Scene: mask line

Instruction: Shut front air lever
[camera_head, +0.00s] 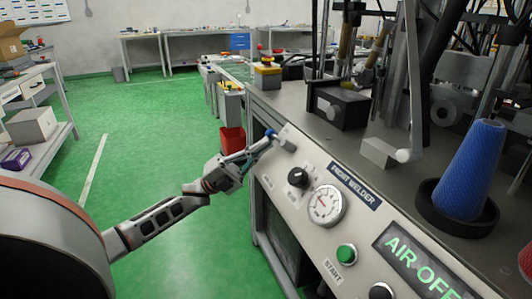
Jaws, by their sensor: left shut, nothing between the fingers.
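The front welder's sloped white panel (262,179) runs along the near side of the machine. A small air lever with a blue end (270,133) and a grey body sits at the panel's far upper corner. My left gripper (268,145) is shut and empty, its fingertips right at the lever. I cannot tell whether they touch it. A display on the panel (422,268) reads "AIR OFF" in green letters, cut by the frame edge. My right gripper is not in view.
The panel also carries a black knob (298,177), a round gauge (325,205) and a green START button (346,254). A blue cone (470,168) stands on the machine top. A red bin (232,140) is behind my gripper. Green floor lies open at left.

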